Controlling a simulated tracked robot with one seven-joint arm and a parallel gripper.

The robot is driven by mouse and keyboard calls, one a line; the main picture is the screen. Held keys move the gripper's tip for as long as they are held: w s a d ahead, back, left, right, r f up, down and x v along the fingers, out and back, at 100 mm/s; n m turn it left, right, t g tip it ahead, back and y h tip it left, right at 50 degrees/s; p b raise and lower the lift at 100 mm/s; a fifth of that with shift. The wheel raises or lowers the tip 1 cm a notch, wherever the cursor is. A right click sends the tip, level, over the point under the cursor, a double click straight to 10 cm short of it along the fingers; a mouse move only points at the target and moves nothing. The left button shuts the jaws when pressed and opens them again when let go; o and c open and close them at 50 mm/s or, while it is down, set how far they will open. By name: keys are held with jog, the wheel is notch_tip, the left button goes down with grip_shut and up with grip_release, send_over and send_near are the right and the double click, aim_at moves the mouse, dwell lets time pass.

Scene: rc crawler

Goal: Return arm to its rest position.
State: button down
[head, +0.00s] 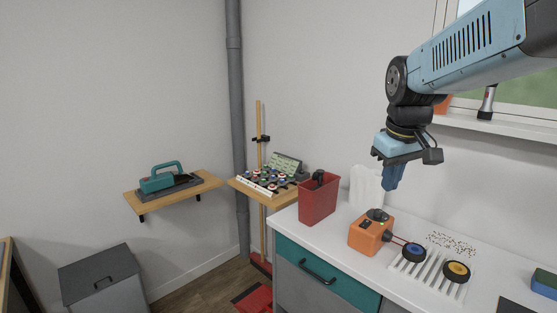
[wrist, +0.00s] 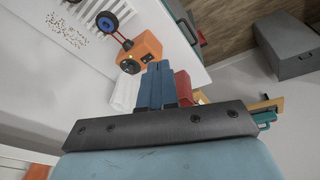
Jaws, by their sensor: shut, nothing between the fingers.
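My gripper (head: 391,180) hangs at the end of my blue arm, pointing down above the back of the white counter (head: 340,235) in the head view. Its fingers are shut together with nothing between them. The shut blue fingers also show in the wrist view (wrist: 158,86). The gripper is apart from the counter and from the things on it.
An orange device (head: 368,236) stands below the gripper, near two wheels (head: 414,252) on a slotted drain. A red bin (head: 318,203) stands at the counter's left end. Wall shelves hold a teal tool (head: 160,180) and a tray of small parts (head: 265,183). A window sill (head: 500,126) is behind.

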jog(key=s+f+m+t, duration=0.1)
jog(key=s+m+t, duration=0.1)
jog(key=s, duration=0.9)
jog(key=shift+s+f+m+t, duration=0.25)
jog(key=shift+f+m+t, duration=0.05)
jog(key=shift+m, duration=0.5)
